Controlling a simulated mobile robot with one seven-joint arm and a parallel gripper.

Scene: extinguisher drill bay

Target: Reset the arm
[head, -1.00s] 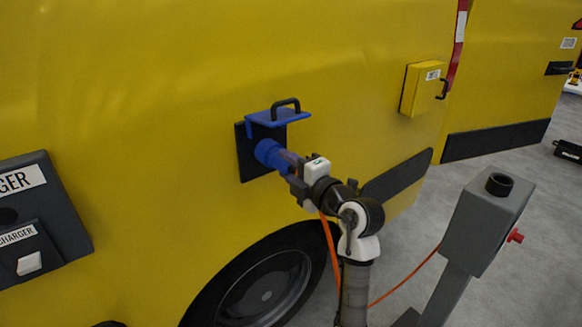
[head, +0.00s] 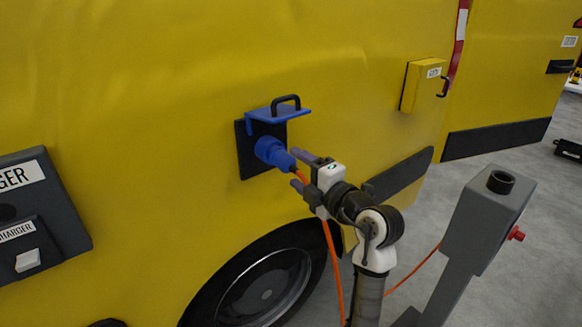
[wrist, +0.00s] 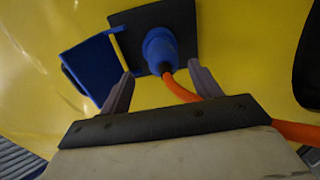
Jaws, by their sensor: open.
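My gripper (head: 308,168) is open and empty in the head view, a little to the right of the blue plug (head: 272,152) and apart from it. The plug sits in the socket on a dark square plate (head: 247,165) on the yellow vehicle side, under a raised blue lid (head: 290,115) with a black handle. In the wrist view the blue plug (wrist: 160,50) is beyond and between the two fingers (wrist: 162,92). An orange cable (wrist: 180,90) leaves the plug and passes between the fingers and below the right one.
A grey post (head: 490,215) with a dark round opening on top and a red knob stands at the right. A yellow box (head: 423,87) with a black handle is on the vehicle side. A dark charger unit (head: 65,205) is at the left. A wheel (head: 265,280) is below.

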